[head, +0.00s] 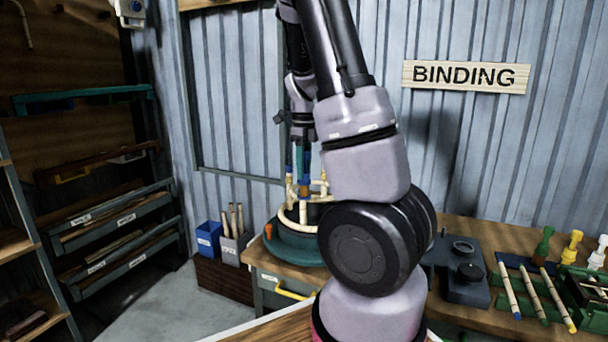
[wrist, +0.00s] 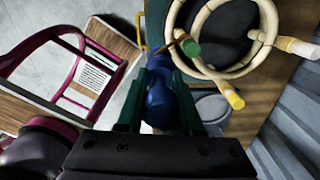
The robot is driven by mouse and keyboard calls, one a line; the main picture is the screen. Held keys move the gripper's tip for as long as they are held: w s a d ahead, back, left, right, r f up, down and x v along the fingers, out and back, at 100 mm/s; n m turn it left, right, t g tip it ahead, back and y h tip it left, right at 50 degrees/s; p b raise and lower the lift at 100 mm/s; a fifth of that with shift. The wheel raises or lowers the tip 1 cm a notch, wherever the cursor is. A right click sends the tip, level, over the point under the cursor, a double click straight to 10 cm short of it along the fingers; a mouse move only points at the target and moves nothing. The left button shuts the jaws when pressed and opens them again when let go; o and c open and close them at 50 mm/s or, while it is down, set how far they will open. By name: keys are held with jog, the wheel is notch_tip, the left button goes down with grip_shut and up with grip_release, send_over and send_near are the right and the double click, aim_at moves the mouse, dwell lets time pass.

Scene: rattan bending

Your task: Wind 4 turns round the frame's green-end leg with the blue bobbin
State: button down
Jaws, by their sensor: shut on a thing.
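The blue bobbin (wrist: 158,95) is between the green fingers of my gripper (wrist: 160,112), which is shut on it. The rattan frame (wrist: 222,72), a pale ring with short legs, lies ahead and to the right in the wrist view. Its green-end leg (wrist: 191,48) points toward the camera, just up and right of the bobbin, apart from it in the picture. A short brown strand shows beside that green end; I cannot tell whether any turns are on the leg. In the head view the frame (head: 303,218) stands below my gripper (head: 302,160); my arm hides its right side.
The frame sits on a round teal stand (head: 290,245) on the wooden workbench (head: 465,314). Green (head: 543,247), yellow (head: 571,248) and white (head: 599,252) bobbins stand at the right, near a rack of colour-ended sticks. Other frame legs end in yellow (wrist: 235,101) and white (wrist: 305,48), close by.

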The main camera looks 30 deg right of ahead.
jog(key=shift+r, duration=4.5)
jog(key=shift+f, duration=0.1)
